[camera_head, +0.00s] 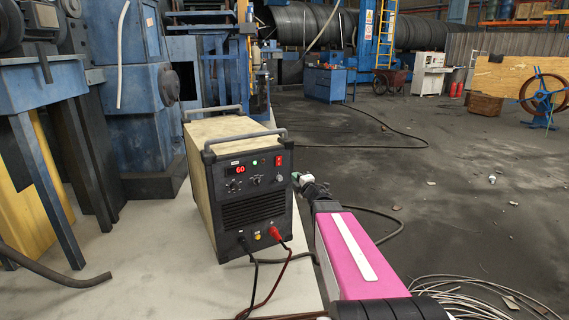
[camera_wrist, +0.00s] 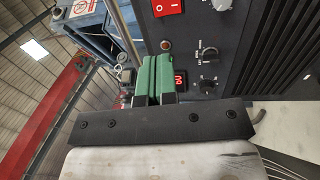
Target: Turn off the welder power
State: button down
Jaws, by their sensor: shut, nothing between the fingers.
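The welder (camera_head: 250,205) is a dark-fronted box with pale side panels, standing upright on a light surface. Its front display (camera_head: 236,170) glows red with "60", and a small green light is lit beside it. The red power switch (camera_head: 278,160) is at the upper right of the front panel; it also shows at the top edge of the wrist view (camera_wrist: 167,8). My gripper (camera_head: 296,176) is just right of the panel, a little below the switch. In the wrist view its green-padded fingers (camera_wrist: 155,60) are shut and empty, apart from the switch, partly covering the panel.
Two cables (camera_head: 262,275) hang from the welder's lower front. Knobs (camera_wrist: 208,54) sit near the fingers. Blue machinery (camera_head: 140,120) stands to the left. Coiled wire (camera_head: 480,290) lies at lower right. The floor to the right is mostly open.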

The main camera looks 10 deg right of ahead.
aim_at(279, 159)
dwell(0.4)
jog(key=x, duration=1.4)
jog(key=shift+r, duration=0.1)
jog(key=shift+w, duration=0.2)
jog(key=shift+r, duration=0.1)
jog(key=shift+s, duration=0.1)
jog(key=shift+s+d, duration=0.1)
jog(key=shift+s, duration=0.5)
jog(key=s+d+r, duration=0.1)
jog(key=s+d, duration=0.3)
jog(key=s, duration=0.8)
jog(key=shift+r, duration=0.35)
